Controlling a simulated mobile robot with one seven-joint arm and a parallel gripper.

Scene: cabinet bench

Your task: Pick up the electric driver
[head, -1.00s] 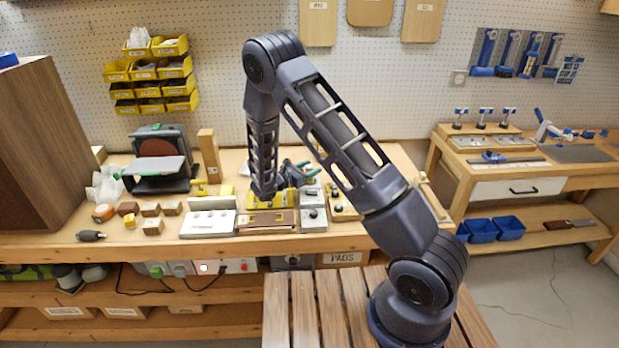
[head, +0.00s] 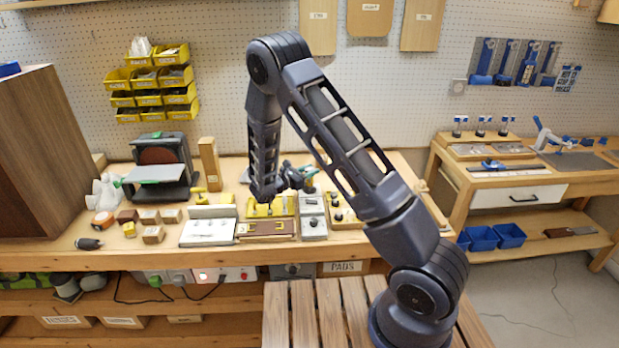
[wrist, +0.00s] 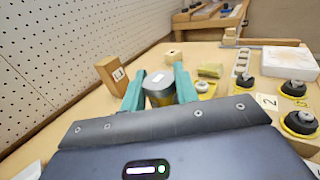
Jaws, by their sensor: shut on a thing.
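My gripper (wrist: 160,80) has its teal fingers shut on a short cylinder with a dark grey top, a yellowish lower part and a small white label, which I take to be the electric driver (wrist: 159,84). Its lower end is hidden behind the gripper body in the wrist view. In the head view my gripper (head: 308,174) is above the back of the bench, pointing away, and what it holds is mostly hidden by my arm. A yellow holder (head: 283,207) lies on the bench below my wrist.
A wooden block (head: 209,164) stands upright left of my arm, beside a sander (head: 160,172). The pegboard wall (head: 225,100) is close behind.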

